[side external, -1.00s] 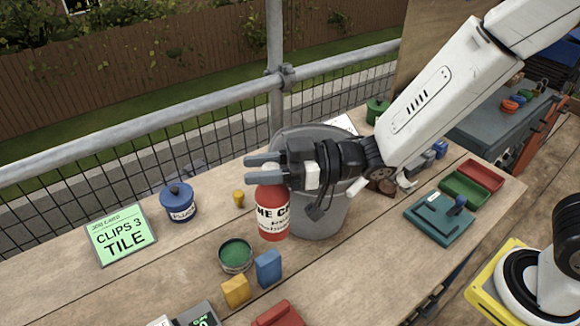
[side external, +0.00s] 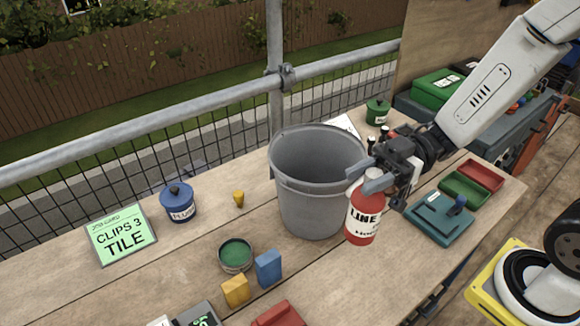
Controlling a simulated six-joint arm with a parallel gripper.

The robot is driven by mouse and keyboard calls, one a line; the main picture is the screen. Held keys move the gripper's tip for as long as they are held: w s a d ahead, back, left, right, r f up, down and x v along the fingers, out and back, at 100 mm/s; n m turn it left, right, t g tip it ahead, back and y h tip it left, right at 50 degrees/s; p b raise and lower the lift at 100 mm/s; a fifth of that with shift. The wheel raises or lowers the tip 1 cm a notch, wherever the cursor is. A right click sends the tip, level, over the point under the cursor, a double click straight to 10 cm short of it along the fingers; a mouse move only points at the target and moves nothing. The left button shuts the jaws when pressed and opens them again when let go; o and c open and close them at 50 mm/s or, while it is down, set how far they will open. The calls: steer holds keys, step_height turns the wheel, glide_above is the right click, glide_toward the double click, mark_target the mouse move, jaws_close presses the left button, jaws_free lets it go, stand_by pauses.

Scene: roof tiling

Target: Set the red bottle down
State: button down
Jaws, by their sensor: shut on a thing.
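The red bottle (side external: 364,213) has a white label with dark lettering that starts "LINE". It stands upright just right of the grey bucket (side external: 312,200), low at the board surface. I cannot tell whether its base touches the wood. My gripper (side external: 369,179) comes in from the right and is shut on the bottle's upper part. The fingers hide some of its neck and cap.
The open bucket is close on the bottle's left. A teal tray (side external: 440,218) and green and red trays (side external: 465,187) lie to the right. Blue (side external: 268,268) and yellow blocks (side external: 236,291) lie at front left. Bare planks show in front of the bottle.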

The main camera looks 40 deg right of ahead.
mark_target(349, 239)
steer(key=shift+s+d+f, duration=0.2)
steer(key=shift+s, duration=0.05)
steer(key=shift+f, duration=4.75)
steer(key=shift+w+f, duration=0.1)
steer(key=shift+f, duration=1.8)
steer(key=shift+f, duration=2.15)
steer(key=shift+c, duration=1.7)
jaws_free()
